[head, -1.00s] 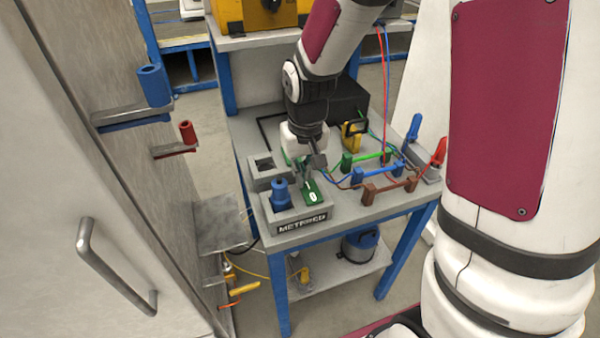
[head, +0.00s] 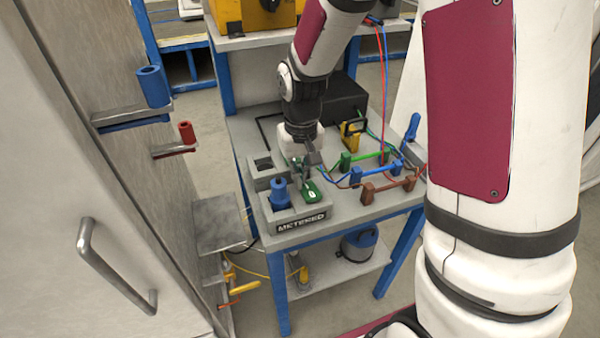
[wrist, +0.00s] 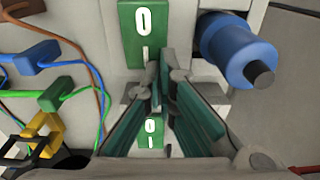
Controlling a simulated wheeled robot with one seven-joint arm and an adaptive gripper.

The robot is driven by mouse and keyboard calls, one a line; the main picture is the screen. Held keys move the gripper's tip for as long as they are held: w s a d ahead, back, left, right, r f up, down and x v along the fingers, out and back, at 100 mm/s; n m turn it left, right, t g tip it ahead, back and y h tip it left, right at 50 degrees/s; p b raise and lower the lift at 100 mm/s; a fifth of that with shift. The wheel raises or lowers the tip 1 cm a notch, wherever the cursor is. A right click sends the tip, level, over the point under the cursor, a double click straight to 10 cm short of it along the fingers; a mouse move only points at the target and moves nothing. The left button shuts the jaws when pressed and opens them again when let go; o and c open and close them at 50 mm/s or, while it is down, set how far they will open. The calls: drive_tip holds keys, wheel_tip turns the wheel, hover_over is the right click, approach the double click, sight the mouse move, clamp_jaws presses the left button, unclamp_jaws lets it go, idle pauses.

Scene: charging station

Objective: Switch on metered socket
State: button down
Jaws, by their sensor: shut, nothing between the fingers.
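The metered socket (head: 300,222) is a grey box with a METERED label on its front. A blue plug (head: 280,194) stands in it on the left, and a green switch (head: 311,191) marked 0 and I lies on the right. My gripper (head: 304,184) is shut and empty, its fingertips at the far, I end of this switch. They look close to or touching it; the exact contact cannot be told. In the wrist view the switch (wrist: 146,32) is just beyond the fingertips (wrist: 160,78), with the blue plug (wrist: 236,48) to its right.
A second grey socket (head: 263,172) sits behind; its green switch (wrist: 151,134) shows between my fingers. Brown, blue and green cable connectors (head: 388,190) and a yellow device (head: 351,134) are right on the table. A cabinet with a handle (head: 110,270) stands left.

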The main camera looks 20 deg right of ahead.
drive_tip(key=shift+s+r+p, duration=0.4)
drive_tip(key=shift+s+p, duration=0.1)
drive_tip(key=shift+s, duration=0.25)
wheel_tip(320, 180, up, 14)
drive_tip(key=w+p, duration=0.2)
drive_tip(key=p, duration=0.1)
idle(0.6)
